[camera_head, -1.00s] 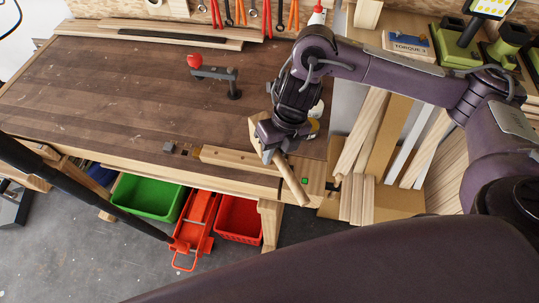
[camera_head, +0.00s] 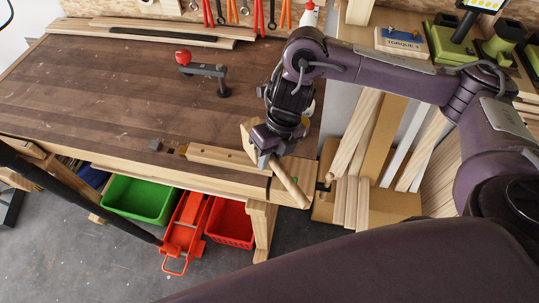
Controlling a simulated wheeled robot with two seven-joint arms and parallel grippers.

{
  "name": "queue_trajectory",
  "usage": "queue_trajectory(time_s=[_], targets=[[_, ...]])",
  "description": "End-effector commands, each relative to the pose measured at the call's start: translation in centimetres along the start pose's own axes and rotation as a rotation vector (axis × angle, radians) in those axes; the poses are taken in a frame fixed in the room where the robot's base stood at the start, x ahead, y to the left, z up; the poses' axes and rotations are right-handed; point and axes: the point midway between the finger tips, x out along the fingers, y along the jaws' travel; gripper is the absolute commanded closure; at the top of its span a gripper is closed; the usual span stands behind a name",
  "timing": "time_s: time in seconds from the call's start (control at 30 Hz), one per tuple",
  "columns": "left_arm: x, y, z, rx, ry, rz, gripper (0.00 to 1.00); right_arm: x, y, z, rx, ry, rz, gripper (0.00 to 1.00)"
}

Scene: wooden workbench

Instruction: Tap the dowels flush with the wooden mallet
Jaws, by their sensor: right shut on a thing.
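The wooden mallet (camera_head: 290,184) is in my right gripper (camera_head: 268,160), which is shut on it. Its pale handle points down to the right past the bench's front edge, and a pale wooden block that looks like its head (camera_head: 249,137) shows left of the gripper. A pale wooden board (camera_head: 218,156) lies along the front of the bench, just left of and below the mallet. Small dark spots show on the board's top; I cannot tell how far any dowels stand out. My left gripper is not in view; a dark bar crosses the lower left.
The workbench top (camera_head: 110,100) is mostly clear. A red-knobbed clamp (camera_head: 205,69) stands toward the back. Green (camera_head: 140,199) and red bins (camera_head: 229,222) sit below. Timber strips (camera_head: 358,140) lean at the right.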

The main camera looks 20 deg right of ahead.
Motion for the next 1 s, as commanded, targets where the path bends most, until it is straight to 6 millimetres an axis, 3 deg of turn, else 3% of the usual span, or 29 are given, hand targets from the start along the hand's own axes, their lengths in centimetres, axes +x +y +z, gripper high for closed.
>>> queue_trajectory(time_s=[0.13,0.37,0.53,0.77,1.0], targets=[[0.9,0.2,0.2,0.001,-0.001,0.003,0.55,0.9,-0.2,0.0,0.0,-0.001,0.001,1.0],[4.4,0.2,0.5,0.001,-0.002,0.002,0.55,4.8,-1.3,0.1,0.0,-0.001,0.002,1.0],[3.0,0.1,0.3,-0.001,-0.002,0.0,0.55,3.5,-0.9,0.1,0.0,-0.002,0.001,1.0],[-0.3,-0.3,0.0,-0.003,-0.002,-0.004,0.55,0.1,0.0,0.1,0.0,-0.002,0.001,1.0],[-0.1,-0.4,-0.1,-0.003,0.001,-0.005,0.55,0.3,-0.1,0.0,0.0,-0.002,0.001,1.0]])
